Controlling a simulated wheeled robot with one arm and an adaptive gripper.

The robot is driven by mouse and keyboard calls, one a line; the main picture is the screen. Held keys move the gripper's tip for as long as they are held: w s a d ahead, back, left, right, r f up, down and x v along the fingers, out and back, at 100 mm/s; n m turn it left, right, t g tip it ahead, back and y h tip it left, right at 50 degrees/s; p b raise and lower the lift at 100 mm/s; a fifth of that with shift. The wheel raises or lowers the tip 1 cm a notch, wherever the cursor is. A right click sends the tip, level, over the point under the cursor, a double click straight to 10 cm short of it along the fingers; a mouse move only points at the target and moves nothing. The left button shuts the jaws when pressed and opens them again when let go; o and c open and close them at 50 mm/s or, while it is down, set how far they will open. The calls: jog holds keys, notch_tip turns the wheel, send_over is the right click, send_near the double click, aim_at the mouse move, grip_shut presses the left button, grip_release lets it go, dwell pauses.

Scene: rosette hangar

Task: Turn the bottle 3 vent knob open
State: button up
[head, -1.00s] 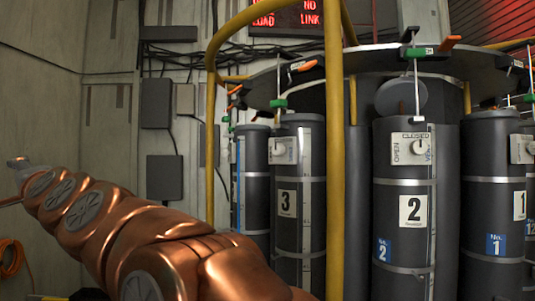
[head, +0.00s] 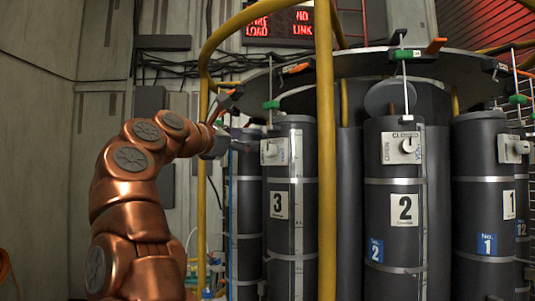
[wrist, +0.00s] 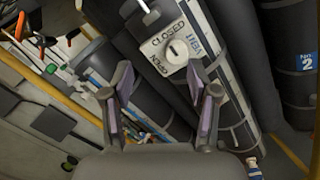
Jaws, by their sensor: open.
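Bottle 3 (head: 283,235) is a dark grey upright cylinder with a white "3" label, left of the yellow pole in the head view. Its white vent knob (head: 269,150) sits on a pale plate near the top. In the wrist view, the round knob (wrist: 175,50) shows close up on a plate marked CLOSED and OPEN; its exact setting is hard to tell. My gripper (wrist: 160,82) is open and empty, its two fingers spread just below the knob in the picture, apart from it. In the head view, my gripper (head: 217,142) is left of bottle 3, partly hidden by my arm.
A yellow pole (head: 326,200) stands right of bottle 3, and another (head: 202,230) left of it. Bottle 2 (head: 394,250) and bottle 1 (head: 484,215) stand to the right. A dark ring shelf (head: 360,65) with clamps hangs above. A further bottle (head: 246,190) is behind left.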

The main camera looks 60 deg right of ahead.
aim_at(268, 150)
jog(key=shift+m+g+y, duration=0.3)
jog(key=shift+m+y, duration=0.2)
jog(key=shift+m, duration=0.2)
jog(key=d, duration=0.2)
jog(key=s+d+f+p, duration=0.1)
jog(key=d, duration=0.1)
jog(key=d+f+p, duration=0.1)
jog(key=d, duration=0.2)
jog(key=shift+s, duration=0.35)
jog(key=shift+d+p, duration=0.3)
jog(key=shift+d, duration=0.4)
grip_shut()
